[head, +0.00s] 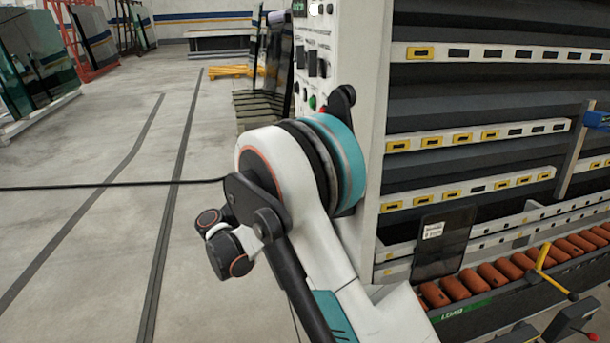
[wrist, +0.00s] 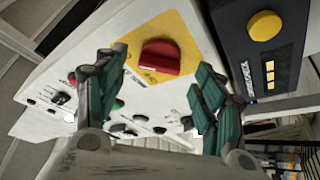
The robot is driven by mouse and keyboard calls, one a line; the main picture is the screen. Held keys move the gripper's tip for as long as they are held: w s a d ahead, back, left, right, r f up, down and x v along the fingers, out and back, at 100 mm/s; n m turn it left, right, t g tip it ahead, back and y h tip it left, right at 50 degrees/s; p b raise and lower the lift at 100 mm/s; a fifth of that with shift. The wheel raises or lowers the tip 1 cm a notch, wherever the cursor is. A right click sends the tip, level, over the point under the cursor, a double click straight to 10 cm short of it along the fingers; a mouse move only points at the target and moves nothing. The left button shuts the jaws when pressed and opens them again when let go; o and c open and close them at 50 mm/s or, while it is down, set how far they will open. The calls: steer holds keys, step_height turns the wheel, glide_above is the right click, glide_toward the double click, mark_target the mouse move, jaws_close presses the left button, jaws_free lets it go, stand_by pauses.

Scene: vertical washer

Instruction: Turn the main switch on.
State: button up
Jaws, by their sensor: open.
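A red rotary knob (wrist: 160,57) on a yellow plate (wrist: 135,40) sits on the white control panel in the wrist view; it looks like the main switch. Its handle lies roughly crosswise in that picture. My gripper (wrist: 157,66) is open, with one teal-padded finger to either side of the knob in the picture. I see no contact, and the depth gap between fingertips and knob is hard to judge. In the head view the control panel (head: 311,40) stands behind my arm, and the red knob and my fingers are hidden.
Smaller buttons and switches sit lower on the panel, including a green button (wrist: 118,104). A black box with a yellow button (wrist: 264,26) is close to the right finger. The washer's orange rollers (head: 490,276) lie at right. Open floor (head: 90,150) extends left.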

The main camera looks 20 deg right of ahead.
steer(key=v, duration=1)
